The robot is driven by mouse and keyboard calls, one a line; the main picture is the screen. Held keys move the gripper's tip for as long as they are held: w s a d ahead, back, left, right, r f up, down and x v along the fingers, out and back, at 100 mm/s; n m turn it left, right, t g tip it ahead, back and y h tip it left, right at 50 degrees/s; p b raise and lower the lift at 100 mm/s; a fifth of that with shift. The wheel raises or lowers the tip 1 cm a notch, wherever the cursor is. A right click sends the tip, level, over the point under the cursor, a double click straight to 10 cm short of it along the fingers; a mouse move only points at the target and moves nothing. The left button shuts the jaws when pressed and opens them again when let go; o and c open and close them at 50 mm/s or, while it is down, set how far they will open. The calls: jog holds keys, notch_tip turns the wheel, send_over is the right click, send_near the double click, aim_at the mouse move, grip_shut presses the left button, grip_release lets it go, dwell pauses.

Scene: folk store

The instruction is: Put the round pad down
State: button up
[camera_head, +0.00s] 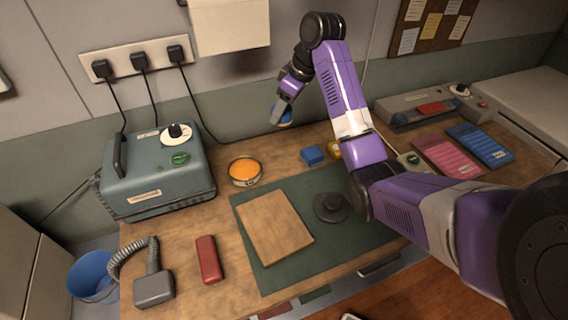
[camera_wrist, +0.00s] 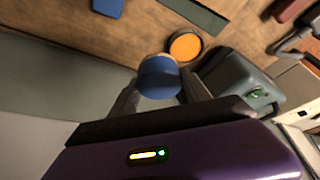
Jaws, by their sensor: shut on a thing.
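My gripper (camera_head: 281,112) is raised near the back wall, above the rear of the wooden desk. It is shut on the round pad (camera_head: 287,117), which is blue and held clear of the desk top. In the wrist view the round pad (camera_wrist: 160,77) sits between the two fingers of my gripper (camera_wrist: 158,92), with its blue side showing. Its far side is hidden. An open round tin with an orange inside (camera_head: 245,171) stands on the desk below and to the left; it also shows in the wrist view (camera_wrist: 185,46), just beyond the pad.
A blue block (camera_head: 312,155) stands behind the green mat (camera_head: 262,274). The mat bears a wooden board (camera_head: 274,228) and a dark round knobbed piece (camera_head: 331,207). A teal machine (camera_head: 156,168) stands left, with a red bar (camera_head: 208,259) in front. Bare desk shows between tin and block.

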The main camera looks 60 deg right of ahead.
jog(key=shift+s+a+f+n, duration=0.1)
jog(key=shift+n, duration=0.2)
jog(key=shift+s+f+b, duration=0.1)
jog(key=shift+f+b, duration=0.25)
jog(key=shift+f, duration=0.05)
notch_tip(320, 180, down, 19)
jog(key=shift+f+b, duration=0.1)
jog(key=shift+b, duration=0.85)
jog(key=o, duration=1.2)
jog(key=shift+f, duration=0.1)
jog(key=v, duration=1.2)
